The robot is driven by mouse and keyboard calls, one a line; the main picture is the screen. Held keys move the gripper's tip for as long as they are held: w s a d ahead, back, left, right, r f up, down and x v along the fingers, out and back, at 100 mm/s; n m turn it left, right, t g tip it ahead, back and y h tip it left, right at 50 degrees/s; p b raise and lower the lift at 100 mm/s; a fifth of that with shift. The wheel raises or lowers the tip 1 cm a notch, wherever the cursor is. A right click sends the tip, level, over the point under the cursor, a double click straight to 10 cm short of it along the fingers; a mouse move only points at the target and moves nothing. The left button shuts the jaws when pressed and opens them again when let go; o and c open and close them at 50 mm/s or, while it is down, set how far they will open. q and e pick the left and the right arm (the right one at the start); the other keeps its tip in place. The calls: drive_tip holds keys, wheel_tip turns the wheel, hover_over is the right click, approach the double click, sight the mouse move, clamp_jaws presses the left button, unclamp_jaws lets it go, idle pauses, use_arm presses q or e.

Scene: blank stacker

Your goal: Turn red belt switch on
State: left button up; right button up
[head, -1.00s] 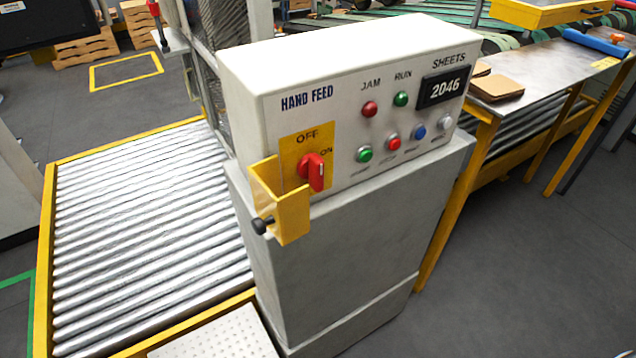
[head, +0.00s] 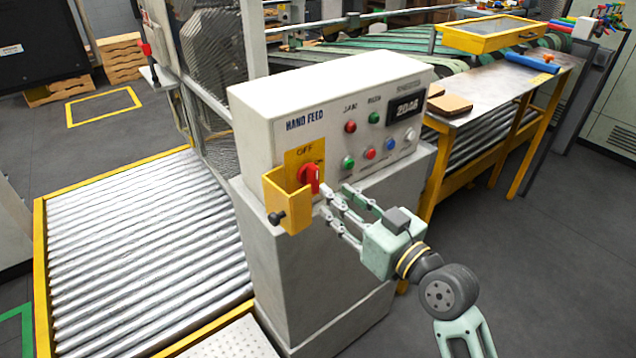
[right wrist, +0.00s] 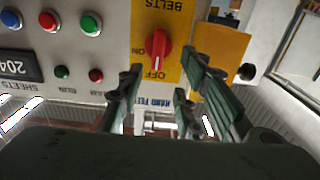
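The red belt switch (head: 311,177) is a rotary knob on a yellow plate (head: 291,159), at the lower left of the HAND FEED panel. In the upside-down right wrist view the red knob (right wrist: 157,46) stands about upright, in line with the word OFF; ON is to one side. My right gripper (head: 331,200) is in front of the panel, just right of and below the knob. Its fingers (right wrist: 160,76) are spread and empty, with the knob beyond the gap between them. I cannot tell whether any fingertip touches the panel. My left gripper is not in view.
A yellow bracket (head: 288,208) with a black screw knob juts out just beside and below the switch. Push buttons (head: 371,154) sit to the right, with lamps above. A roller conveyor (head: 140,270) lies left; a metal table (head: 495,100) stands right. The floor at right is open.

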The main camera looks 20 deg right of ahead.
sight(317, 180)
drive_tip(key=p+x, duration=0.1)
drive_tip(key=x, duration=0.2)
drive_tip(key=p+x, duration=0.1)
drive_tip(key=x, duration=0.2)
drive_tip(key=shift+w+d, duration=0.1)
drive_tip(key=shift+w, duration=0.35)
drive_tip(key=shift+w+a+f, duration=0.15)
drive_tip(key=shift+w+a, duration=0.1)
drive_tip(key=shift+w, duration=0.25)
clamp_jaws()
